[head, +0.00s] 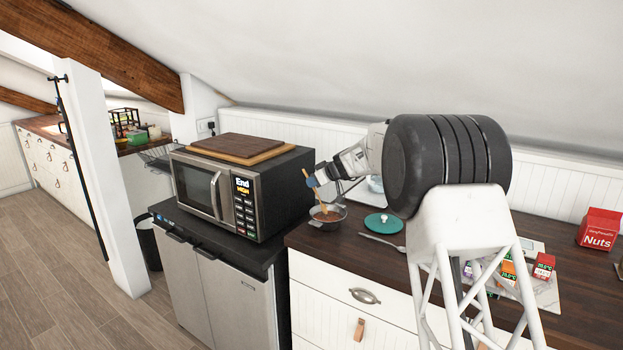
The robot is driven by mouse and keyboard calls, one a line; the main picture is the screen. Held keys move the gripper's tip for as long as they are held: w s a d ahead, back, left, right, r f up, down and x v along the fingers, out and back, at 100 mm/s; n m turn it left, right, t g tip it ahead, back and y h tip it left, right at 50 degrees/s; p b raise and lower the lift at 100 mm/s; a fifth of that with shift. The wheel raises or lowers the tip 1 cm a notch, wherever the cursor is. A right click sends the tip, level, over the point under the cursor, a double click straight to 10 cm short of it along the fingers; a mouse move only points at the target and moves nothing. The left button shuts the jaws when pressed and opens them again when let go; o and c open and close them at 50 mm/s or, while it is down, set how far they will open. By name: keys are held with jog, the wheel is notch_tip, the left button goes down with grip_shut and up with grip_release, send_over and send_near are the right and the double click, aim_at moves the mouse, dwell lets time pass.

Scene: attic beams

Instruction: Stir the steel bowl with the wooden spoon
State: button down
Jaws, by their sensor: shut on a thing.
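The steel bowl (327,225) stands on the dark wooden counter, just right of the microwave. It holds a reddish-orange content. The wooden spoon (321,199) stands tilted, its lower end in the bowl and its upper end at my gripper. My gripper (314,184) is above the bowl, shut on the spoon's handle. The spoon's head is hidden in the bowl's content, and the fingertips are small in this view.
A microwave (240,194) with cutting boards (238,147) on top stands close left of the bowl. A teal lid (383,223) and a metal spoon or fork (381,242) lie right of it. A red Nuts box (598,229) is far right. The sloped ceiling is low behind.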

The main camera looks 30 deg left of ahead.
jog(key=shift+d+f, duration=0.5)
jog(key=shift+f, duration=0.2)
jog(key=shift+d+f, duration=0.45)
jog(key=shift+f, duration=0.25)
jog(key=shift+f, duration=0.1)
jog(key=shift+f, duration=0.6)
dwell(0.6)
jog(key=shift+d+r, duration=0.1)
jog(key=shift+d, duration=0.1)
dwell(0.7)
